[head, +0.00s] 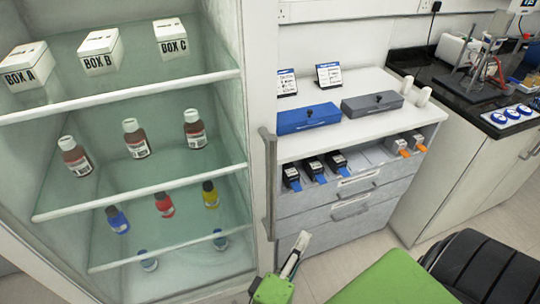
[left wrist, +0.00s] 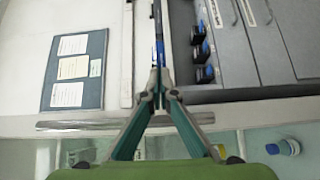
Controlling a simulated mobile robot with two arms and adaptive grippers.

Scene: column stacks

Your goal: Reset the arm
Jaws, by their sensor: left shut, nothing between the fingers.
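My left gripper (head: 302,239) is at the bottom middle of the head view, in front of the grey drawer unit and to the right of the open shelf cabinet. In the left wrist view its two fingers (left wrist: 158,84) meet at the tips, with nothing between them. It touches no object that I can make out. My right gripper is in neither view.
The shelf cabinet (head: 120,91) holds white boxes and bottles; its grey upright handle (head: 268,180) is near my gripper. The drawer unit (head: 345,198) carries a blue case (head: 308,119) and a grey case (head: 371,106).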

